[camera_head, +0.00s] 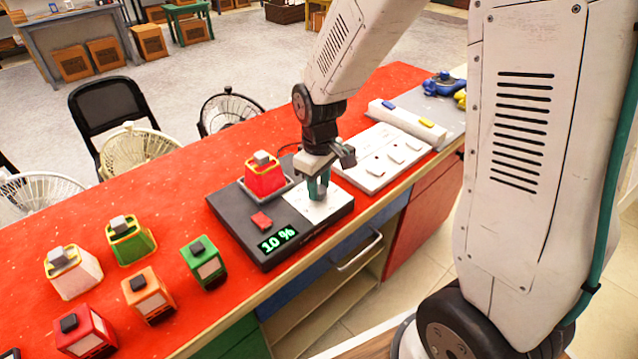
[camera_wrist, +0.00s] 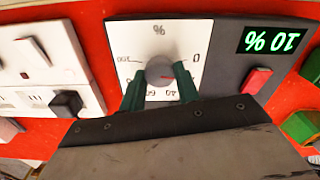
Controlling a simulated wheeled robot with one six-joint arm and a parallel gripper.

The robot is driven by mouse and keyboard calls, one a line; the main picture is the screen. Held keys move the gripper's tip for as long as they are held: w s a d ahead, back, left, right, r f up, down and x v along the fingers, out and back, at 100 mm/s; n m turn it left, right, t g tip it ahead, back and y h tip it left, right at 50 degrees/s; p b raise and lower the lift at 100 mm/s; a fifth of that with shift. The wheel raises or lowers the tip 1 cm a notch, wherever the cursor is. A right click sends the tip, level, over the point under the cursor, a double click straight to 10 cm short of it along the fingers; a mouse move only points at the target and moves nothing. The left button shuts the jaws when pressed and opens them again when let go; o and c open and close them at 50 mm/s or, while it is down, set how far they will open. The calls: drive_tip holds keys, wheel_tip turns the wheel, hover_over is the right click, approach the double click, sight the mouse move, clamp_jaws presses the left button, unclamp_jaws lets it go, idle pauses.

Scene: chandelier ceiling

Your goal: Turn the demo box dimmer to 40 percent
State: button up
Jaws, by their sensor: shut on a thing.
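The demo box (camera_head: 235,225) is a dark grey box on the red counter, and its display (camera_head: 277,239) reads 10 %. The display also shows upside down in the wrist view (camera_wrist: 270,41). The dimmer is a round grey knob (camera_wrist: 159,69) on a white dial plate (camera_wrist: 188,30) marked from 0 to 100. A red mark on the knob points to the right, toward the 0 side. My gripper (camera_wrist: 158,80) is shut on the knob, with one teal finger on each side. In the head view my gripper (camera_head: 318,188) reaches down onto the plate, hiding the knob.
A red lamp block (camera_head: 265,180) and a red switch (camera_head: 261,220) are on the box. A white panel of switches and sockets (camera_head: 380,160) lies to its right. Several coloured lamp blocks (camera_head: 130,240) stand to its left. Fans (camera_head: 137,150) stand behind the counter.

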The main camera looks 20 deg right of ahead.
sight(319, 189)
drive_tip(key=m, duration=0.5)
drive_tip(key=shift+m, duration=0.3)
drive_tip(key=m, duration=0.5)
drive_tip(key=shift+m, duration=0.7)
drive_tip(key=o, duration=1)
wheel_tip(319, 189, up, 8)
drive_tip(key=shift+f, duration=0.1)
